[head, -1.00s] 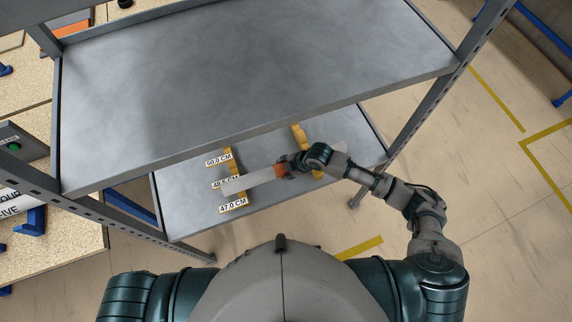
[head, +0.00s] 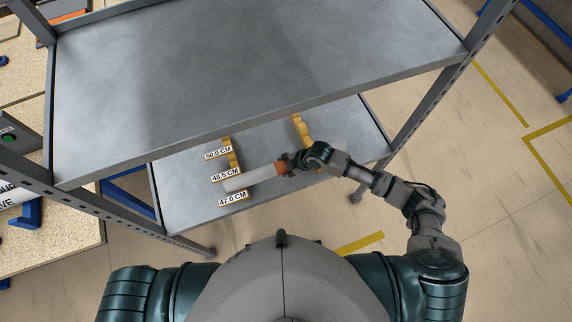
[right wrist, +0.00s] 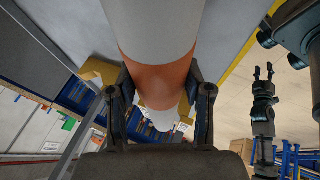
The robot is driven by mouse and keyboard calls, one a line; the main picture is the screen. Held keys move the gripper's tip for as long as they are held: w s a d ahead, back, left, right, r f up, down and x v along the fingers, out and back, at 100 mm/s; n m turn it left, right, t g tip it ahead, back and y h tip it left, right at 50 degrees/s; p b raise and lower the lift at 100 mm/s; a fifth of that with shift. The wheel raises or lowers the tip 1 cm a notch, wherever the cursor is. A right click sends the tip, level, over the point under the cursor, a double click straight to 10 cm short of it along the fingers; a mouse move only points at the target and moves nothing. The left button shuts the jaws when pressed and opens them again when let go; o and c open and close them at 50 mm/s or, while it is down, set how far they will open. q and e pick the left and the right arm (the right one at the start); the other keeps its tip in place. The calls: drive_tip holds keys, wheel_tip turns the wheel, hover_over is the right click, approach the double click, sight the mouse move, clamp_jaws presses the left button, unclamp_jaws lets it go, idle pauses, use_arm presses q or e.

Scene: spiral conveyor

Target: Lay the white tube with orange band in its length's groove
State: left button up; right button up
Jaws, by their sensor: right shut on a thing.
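The white tube (head: 250,179) with the orange band (head: 281,168) lies across my right gripper's grasp at the lower shelf. My right gripper (head: 288,166) is shut on it at the band; the right wrist view shows the fingers on both sides of the orange band (right wrist: 160,76). The tube's left end is over the left yellow grooved support (head: 235,160), between the 48.5 CM label (head: 226,175) and the 47.0 CM label (head: 232,199). Whether it touches the support is unclear. The right yellow support (head: 301,129) is partly hidden by my arm. My left gripper (right wrist: 263,73) shows open and empty only in the right wrist view.
The large upper grey shelf (head: 250,80) overhangs the back of the lower shelf (head: 185,205). The 50.0 CM label (head: 217,153) is farther back. Floor is open at the right.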

drive_tip(key=shift+d+f+b, duration=0.15)
drive_tip(key=shift+f+b, duration=0.15)
drive_tip(key=shift+f, duration=0.3)
drive_tip(key=o, duration=1.4)
drive_tip(key=v, duration=1.1)
drive_tip(key=shift+s+d+r, duration=0.1)
drive_tip(key=shift+d+r, duration=0.1)
drive_tip(key=shift+r, duration=0.15)
